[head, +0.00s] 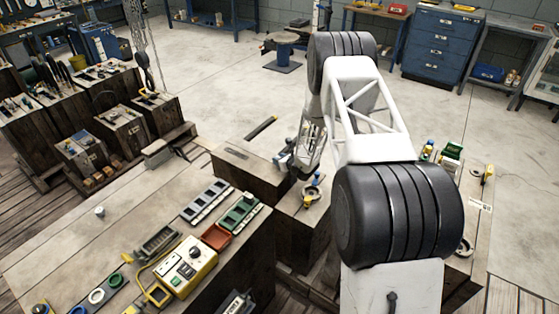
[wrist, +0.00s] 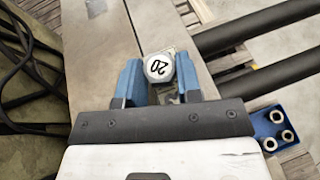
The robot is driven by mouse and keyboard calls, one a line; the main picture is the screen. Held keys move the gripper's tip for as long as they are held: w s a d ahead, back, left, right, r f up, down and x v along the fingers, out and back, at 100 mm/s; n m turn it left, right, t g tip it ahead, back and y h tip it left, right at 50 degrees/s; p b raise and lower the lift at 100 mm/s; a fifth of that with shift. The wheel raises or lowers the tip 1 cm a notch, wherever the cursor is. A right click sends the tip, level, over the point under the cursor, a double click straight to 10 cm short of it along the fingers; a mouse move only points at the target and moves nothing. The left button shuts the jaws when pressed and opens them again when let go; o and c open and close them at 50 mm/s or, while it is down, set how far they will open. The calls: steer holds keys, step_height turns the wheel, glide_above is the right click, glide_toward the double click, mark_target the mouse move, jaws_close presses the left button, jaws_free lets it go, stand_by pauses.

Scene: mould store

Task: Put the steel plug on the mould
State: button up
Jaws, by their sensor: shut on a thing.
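A steel plug (wrist: 158,68), pale and faceted with a black "20" on its end, sits between the two blue fingers of my gripper (wrist: 158,60) in the wrist view. My gripper is shut on it. In the head view my gripper (head: 287,160) is at the right end of a dark block with a bare pale top (head: 238,160); the plug cannot be made out there. The same kind of pale top (wrist: 98,45) lies below and left of the fingers in the wrist view. I cannot tell which block is the mould, nor whether the plug touches anything.
A small block beside my gripper carries a yellow-and-blue fitting (head: 312,190). A large near block holds a yellow control box (head: 185,267) and coloured trays (head: 215,237). In the wrist view, dark bars (wrist: 255,28) and a blue holder with rings (wrist: 262,120) lie right.

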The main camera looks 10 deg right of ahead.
steer(key=shift+f, duration=0.1)
steer(key=o, duration=1)
steer(key=shift+c, duration=0.2)
steer(key=shift+s+d+r, duration=0.2)
steer(key=shift+r, duration=0.05)
steer(key=v, duration=1.1)
steer(key=shift+s, duration=0.25)
steer(key=shift+r, duration=0.15)
steer(key=shift+r, duration=0.1)
